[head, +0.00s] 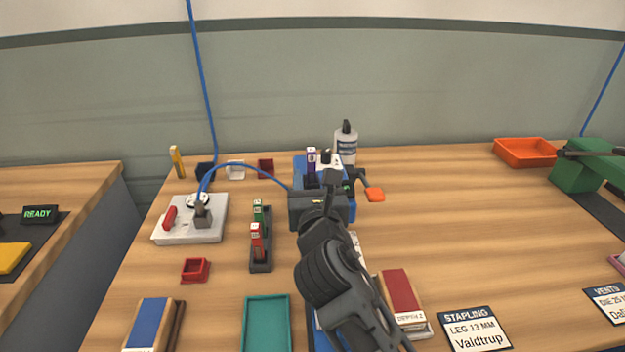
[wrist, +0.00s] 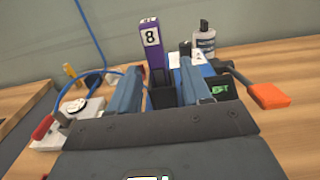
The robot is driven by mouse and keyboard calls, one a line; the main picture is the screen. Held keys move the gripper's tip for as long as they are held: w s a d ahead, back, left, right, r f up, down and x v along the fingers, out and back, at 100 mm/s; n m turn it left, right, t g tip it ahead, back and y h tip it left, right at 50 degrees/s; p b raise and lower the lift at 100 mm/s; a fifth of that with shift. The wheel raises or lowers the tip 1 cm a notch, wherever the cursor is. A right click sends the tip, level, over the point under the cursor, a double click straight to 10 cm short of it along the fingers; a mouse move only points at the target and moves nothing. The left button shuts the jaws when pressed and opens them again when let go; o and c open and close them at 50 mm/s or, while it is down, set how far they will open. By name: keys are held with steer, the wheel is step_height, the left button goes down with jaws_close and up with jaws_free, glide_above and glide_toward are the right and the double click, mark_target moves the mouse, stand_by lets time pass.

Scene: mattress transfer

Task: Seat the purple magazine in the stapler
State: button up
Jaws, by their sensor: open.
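The purple magazine (head: 311,156), marked 8 on its white top, stands upright at the blue and grey stapler (head: 305,212). In the wrist view the purple magazine (wrist: 156,62) rises from behind a dark slot-like part between my fingers. I cannot tell how deep its lower end sits. My gripper (wrist: 161,72) is open, its two blue-grey fingers apart on either side of the dark part, with a visible gap to the magazine. In the head view my wrist hides part of the stapler's front. The stapler's orange-ended lever (wrist: 268,95) sticks out to the right.
A rack (head: 261,266) with red and green magazines stands left of the stapler. A white switch box (head: 180,236) with a blue cable is further left. A glue bottle (head: 346,146) stands behind. Right of the stapler, the table is mostly clear up to the orange tray (head: 524,153).

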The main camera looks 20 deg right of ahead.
steer(key=v, duration=0.7)
steer(key=shift+s, duration=0.25)
steer(key=shift+a, duration=0.1)
